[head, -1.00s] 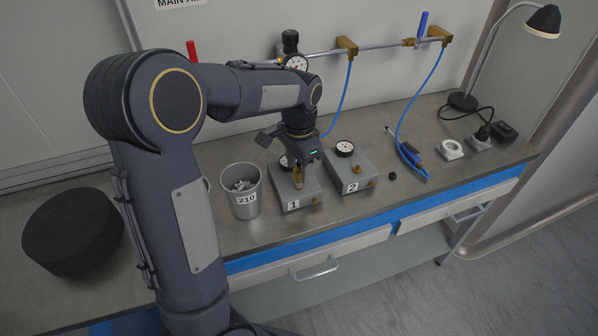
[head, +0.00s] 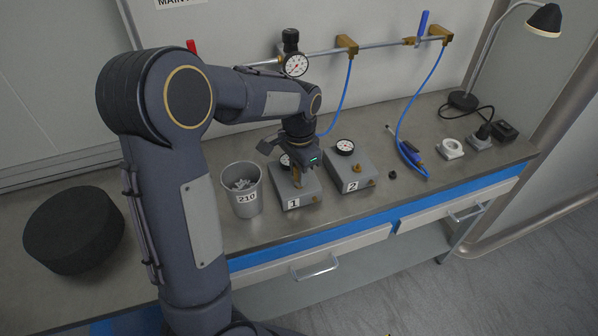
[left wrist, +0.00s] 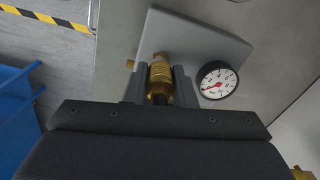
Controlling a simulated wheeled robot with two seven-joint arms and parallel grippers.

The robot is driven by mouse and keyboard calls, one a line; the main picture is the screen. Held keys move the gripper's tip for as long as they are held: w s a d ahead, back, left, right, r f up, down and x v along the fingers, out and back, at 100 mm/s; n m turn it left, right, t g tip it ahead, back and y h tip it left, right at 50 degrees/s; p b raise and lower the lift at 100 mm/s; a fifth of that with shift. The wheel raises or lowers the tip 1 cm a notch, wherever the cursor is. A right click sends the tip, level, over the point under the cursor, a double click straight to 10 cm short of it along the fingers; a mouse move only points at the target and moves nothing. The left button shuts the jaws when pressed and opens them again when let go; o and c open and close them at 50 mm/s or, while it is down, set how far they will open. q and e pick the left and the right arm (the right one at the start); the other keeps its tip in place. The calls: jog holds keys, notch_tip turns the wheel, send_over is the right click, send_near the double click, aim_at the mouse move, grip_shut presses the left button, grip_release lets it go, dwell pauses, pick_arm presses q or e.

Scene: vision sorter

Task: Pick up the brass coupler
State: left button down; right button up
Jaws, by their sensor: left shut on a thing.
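The brass coupler (left wrist: 160,76) is between the fingers of my left gripper (left wrist: 160,88) in the left wrist view. The fingers are shut on its ribbed body. It stands at the top of the grey box marked 1 (left wrist: 190,35), close to a brass fitting on that box; I cannot tell whether it is still joined to it. In the head view my left gripper (head: 298,183) points down at the box marked 1 (head: 312,190), and the coupler is mostly hidden by the fingers. My right gripper is not in view.
A cup marked 210 (head: 243,204) stands left of box 1. Box 2 (head: 366,172) with a brass port and gauge is to the right. A blue hose (head: 402,122) hangs to a blue tool (head: 411,153). A black round block (head: 73,235) sits at left.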

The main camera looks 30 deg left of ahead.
pick_arm(q)
jog(key=shift+r, duration=0.1)
jog(key=shift+w+r, duration=0.1)
jog(key=shift+r, duration=0.4)
notch_tip(320, 180, up, 2)
jog(key=shift+r, duration=0.2)
jog(key=s+d+r+b, duration=0.1)
jog(key=s+d+r, duration=0.7)
jog(key=d, duration=0.3)
jog(key=shift+s+d+r, duration=0.15)
jog(key=shift+d+r, duration=0.05)
jog(key=shift+r, duration=0.55)
jog(key=shift+r, duration=0.1)
